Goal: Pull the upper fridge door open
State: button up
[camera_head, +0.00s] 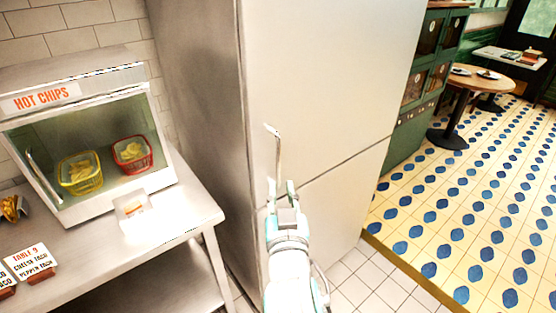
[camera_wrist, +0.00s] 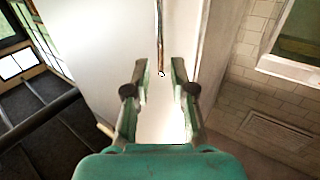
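The tall pale fridge fills the middle of the head view. Its upper door (camera_head: 330,80) looks closed, with a seam below it and the lower door (camera_head: 335,215) under that. A thin vertical handle (camera_head: 277,150) stands on the upper door near its left edge; it also shows in the wrist view (camera_wrist: 160,35). My gripper (camera_head: 281,186) is in front of the fridge at the handle's lower end. In the wrist view my gripper (camera_wrist: 160,68) is open, and the handle's end lies in line with the gap between the fingertips. I cannot tell whether they touch.
A steel table (camera_head: 140,260) stands left of the fridge, with a hot chips warmer (camera_head: 65,95) and small signs (camera_head: 30,262) on it. Green cabinets (camera_head: 405,140) stand behind at right. A round table (camera_head: 480,79) is farther back. The tiled floor (camera_head: 450,230) at right is clear.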

aim_at(278, 161)
jog(key=w, duration=0.3)
jog(key=w+a, duration=0.1)
jog(key=w, duration=0.7)
jog(key=shift+a+r, duration=0.15)
jog(key=shift+a, duration=0.05)
jog(key=shift+s, duration=0.1)
grip_shut()
